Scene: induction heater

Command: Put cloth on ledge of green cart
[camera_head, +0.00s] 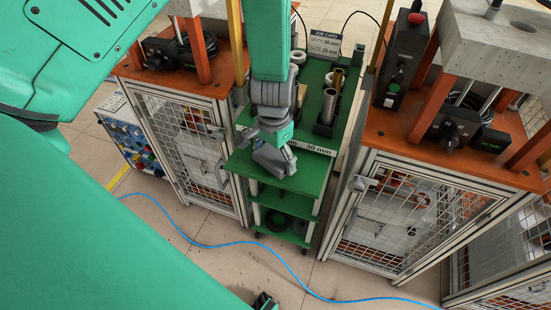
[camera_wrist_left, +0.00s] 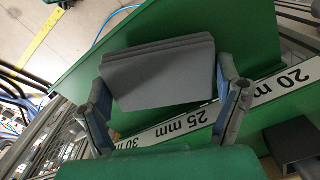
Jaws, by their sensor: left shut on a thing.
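The grey folded cloth (camera_head: 275,160) is held by my left gripper (camera_head: 268,143) over the front ledge of the green cart (camera_head: 312,178). In the left wrist view the cloth (camera_wrist_left: 162,78) lies between the two fingers of my left gripper (camera_wrist_left: 165,85), which are shut on its sides. The green ledge (camera_wrist_left: 245,32) shows behind the cloth, beside the white size strip (camera_wrist_left: 185,122). I cannot tell whether the cloth touches the ledge. My right gripper is not in view.
The cart's top holds metal rings and cylinders (camera_head: 329,104) and a job card (camera_head: 325,45) behind the strip. Orange-topped caged benches (camera_head: 445,150) stand on both sides. A blue hose (camera_head: 275,256) crosses the floor in front.

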